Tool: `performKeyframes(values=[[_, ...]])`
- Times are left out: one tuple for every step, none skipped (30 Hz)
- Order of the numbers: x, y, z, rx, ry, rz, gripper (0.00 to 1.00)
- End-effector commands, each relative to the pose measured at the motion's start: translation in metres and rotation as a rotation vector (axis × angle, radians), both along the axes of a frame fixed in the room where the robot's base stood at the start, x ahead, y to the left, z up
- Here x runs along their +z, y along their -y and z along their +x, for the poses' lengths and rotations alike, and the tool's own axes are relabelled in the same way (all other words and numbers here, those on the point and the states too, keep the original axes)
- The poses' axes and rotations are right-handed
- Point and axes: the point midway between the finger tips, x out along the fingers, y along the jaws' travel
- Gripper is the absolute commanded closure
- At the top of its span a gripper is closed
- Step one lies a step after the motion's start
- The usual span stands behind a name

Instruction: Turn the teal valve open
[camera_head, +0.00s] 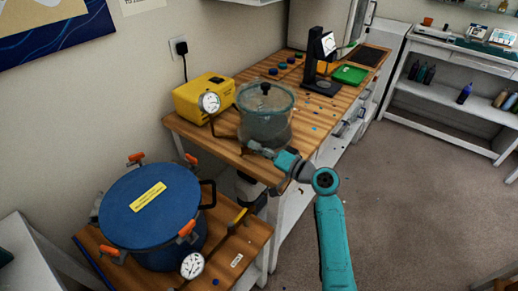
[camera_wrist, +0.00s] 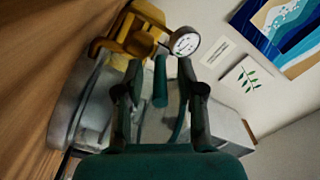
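The teal valve handle (camera_wrist: 160,88) shows in the wrist view as a short upright teal bar. My gripper (camera_wrist: 159,72) is open, with one dark finger on each side of the handle and a visible gap on both sides. I cannot tell how deep the handle lies between the fingers. In the head view my gripper (camera_head: 256,149) is at the front of the clear vacuum chamber (camera_head: 264,120), low near the bench edge. The valve is not clearly visible there. A white dial gauge (camera_wrist: 185,42) is beyond the fingertips, and also shows in the head view (camera_head: 209,102).
A yellow pump (camera_head: 190,98) stands behind the chamber on the wooden bench (camera_head: 205,130). A blue pot (camera_head: 140,225) with orange clamps stands on a lower table at left. A black stand (camera_head: 312,70) and green tray (camera_head: 350,74) are farther back. The floor at right is clear.

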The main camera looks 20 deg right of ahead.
Motion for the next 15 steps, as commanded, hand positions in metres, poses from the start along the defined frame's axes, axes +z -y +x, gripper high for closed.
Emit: performKeyframes(values=[[0.0000, 0.0001, -0.0001, 0.000, 0.000, 0.000, 0.62], [0.0000, 0.0001, -0.0001, 0.000, 0.000, 0.000, 0.62], [0.0000, 0.0001, -0.0001, 0.000, 0.000, 0.000, 0.64], [0.0000, 0.0001, -0.0001, 0.000, 0.000, 0.000, 0.72], [0.0000, 0.0001, -0.0002, 0.000, 0.000, 0.000, 0.79], [-0.0001, 0.0001, -0.0002, 0.000, 0.000, 0.000, 0.89], [0.0000, 0.0001, -0.0002, 0.000, 0.000, 0.000, 0.97], [-0.0001, 0.0001, -0.0002, 0.000, 0.000, 0.000, 1.00], [-0.0001, 0.0001, -0.0002, 0.000, 0.000, 0.000, 1.00], [-0.0001, 0.0001, -0.0002, 0.000, 0.000, 0.000, 1.00], [-0.0001, 0.0001, -0.0002, 0.000, 0.000, 0.000, 1.00], [-0.0001, 0.0001, -0.0002, 0.000, 0.000, 0.000, 1.00], [-0.0001, 0.0001, -0.0002, 0.000, 0.000, 0.000, 1.00], [-0.0001, 0.0001, -0.0002, 0.000, 0.000, 0.000, 1.00], [-0.0001, 0.0001, -0.0002, 0.000, 0.000, 0.000, 1.00]])
